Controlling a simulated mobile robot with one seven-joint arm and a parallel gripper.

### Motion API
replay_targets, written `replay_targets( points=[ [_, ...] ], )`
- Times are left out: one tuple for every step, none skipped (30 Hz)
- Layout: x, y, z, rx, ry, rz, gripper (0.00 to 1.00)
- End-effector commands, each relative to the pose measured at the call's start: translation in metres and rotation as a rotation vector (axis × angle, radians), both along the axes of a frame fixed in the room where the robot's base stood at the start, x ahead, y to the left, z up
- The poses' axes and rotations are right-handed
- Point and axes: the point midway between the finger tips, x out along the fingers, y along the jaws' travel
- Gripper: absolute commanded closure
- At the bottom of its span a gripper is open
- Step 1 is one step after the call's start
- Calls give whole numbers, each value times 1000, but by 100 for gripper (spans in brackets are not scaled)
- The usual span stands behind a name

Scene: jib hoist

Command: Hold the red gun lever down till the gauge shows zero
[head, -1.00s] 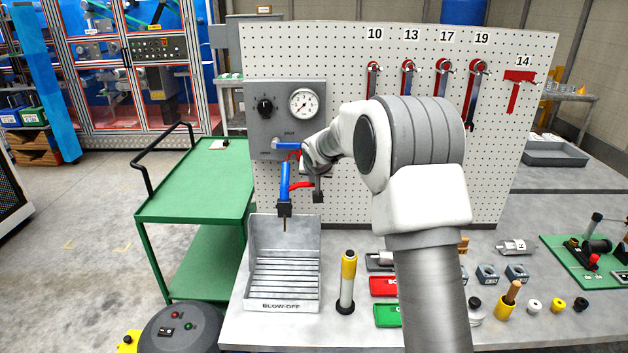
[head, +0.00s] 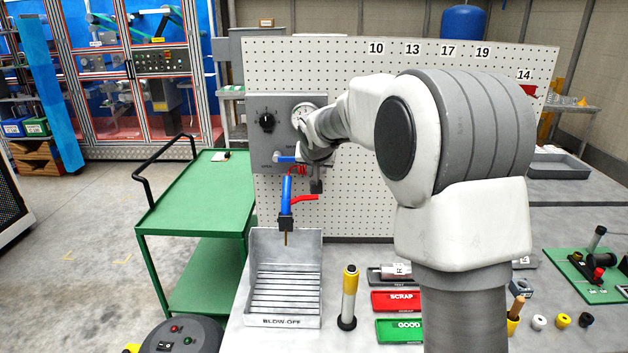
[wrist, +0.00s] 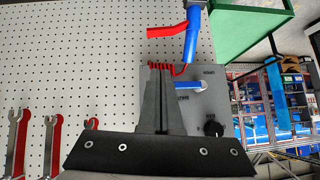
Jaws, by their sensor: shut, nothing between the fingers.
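The blow gun (head: 286,190) hangs upright, blue with a dark block and thin nozzle below. Its red lever (head: 304,198) sticks out to the right, apart from the body. The lever also shows in the wrist view (wrist: 167,31). My gripper (head: 316,187) is shut and empty, just above the lever's outer end in the head view. In the wrist view its fingertips (wrist: 160,72) appear apart from the lever, beside a red coiled hose (wrist: 166,67). The gauge (head: 302,112) on the grey panel (head: 265,150) is partly hidden by my arm; its needle cannot be read.
The blow-off tray (head: 284,321) stands under the nozzle. A yellow-and-black post (head: 348,295) and red and green trays (head: 397,301) stand to its right. The pegboard (head: 350,215) is close behind. A green cart (head: 195,190) is at left.

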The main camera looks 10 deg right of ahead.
Motion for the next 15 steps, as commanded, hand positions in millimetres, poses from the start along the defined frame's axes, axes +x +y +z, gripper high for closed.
replay_targets(
  points=[
    [-5,2,5,0,-2,1,100],
    [-8,2,7,-1,-1,1,100],
    [-11,3,11,-2,-1,1,100],
    [-13,4,13,-2,-1,1,100],
    [-14,4,14,-2,-1,1,100],
    [-16,4,16,-2,-1,1,100],
    [-17,5,18,-1,-1,1,100],
    [-18,5,19,-1,-1,1,100],
    [-19,5,20,-1,0,1,100],
    [-20,5,20,-1,0,1,100],
    [-20,5,20,-1,0,1,100],
    [-20,5,20,-1,1,1,100],
    [-20,5,20,-1,1,1,100],
    [-20,5,20,-1,1,1,100],
    [-20,5,20,-1,1,1,100]
  ],
)
